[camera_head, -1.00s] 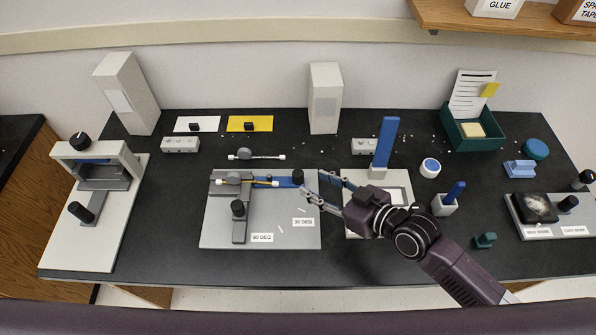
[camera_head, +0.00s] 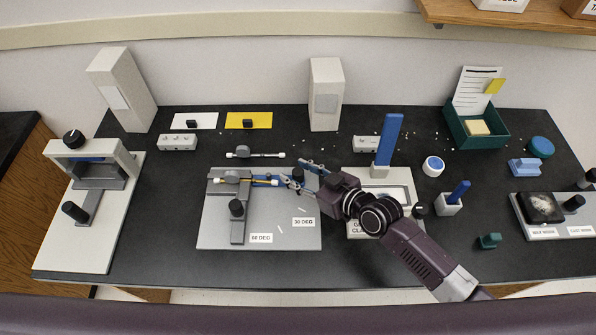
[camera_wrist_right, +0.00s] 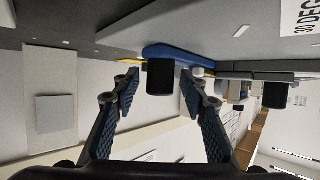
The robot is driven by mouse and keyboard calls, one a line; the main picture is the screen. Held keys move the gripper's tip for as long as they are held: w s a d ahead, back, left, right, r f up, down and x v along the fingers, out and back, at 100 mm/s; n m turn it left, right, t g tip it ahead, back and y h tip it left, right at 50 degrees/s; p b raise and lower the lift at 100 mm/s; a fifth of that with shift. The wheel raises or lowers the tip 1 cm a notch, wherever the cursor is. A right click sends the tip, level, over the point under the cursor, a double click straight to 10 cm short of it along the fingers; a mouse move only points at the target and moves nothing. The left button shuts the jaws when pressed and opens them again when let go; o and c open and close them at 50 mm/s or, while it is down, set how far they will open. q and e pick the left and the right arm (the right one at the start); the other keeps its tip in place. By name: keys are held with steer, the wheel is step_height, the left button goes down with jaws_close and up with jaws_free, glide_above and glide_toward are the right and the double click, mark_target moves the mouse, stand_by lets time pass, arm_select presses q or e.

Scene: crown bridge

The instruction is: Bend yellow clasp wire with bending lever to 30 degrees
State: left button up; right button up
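The bending jig's grey plate (camera_head: 275,228) lies flat on the bench. The yellow clasp wire (camera_head: 250,181) lies along the blue bending lever (camera_head: 266,177), with a small white end; whether it is bent is too small to tell. The lever points right, above the 30 DEG label (camera_head: 303,222). My right gripper (camera_head: 302,174) is at the lever's black knob (camera_head: 298,173). In the right wrist view the open fingers (camera_wrist_right: 160,90) stand on either side of the knob (camera_wrist_right: 161,77), with gaps visible. My left gripper is not in view.
A second black knob (camera_head: 236,208) stands on the jig's grey slide. A white clasp fixture (camera_head: 398,178) sits right of the jig, partly under my arm. A capped wire piece (camera_head: 256,154) lies behind. A white press (camera_head: 58,225) stands at left. Front bench is clear.

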jaws_close()
stand_by(0.3)
stand_by(0.3)
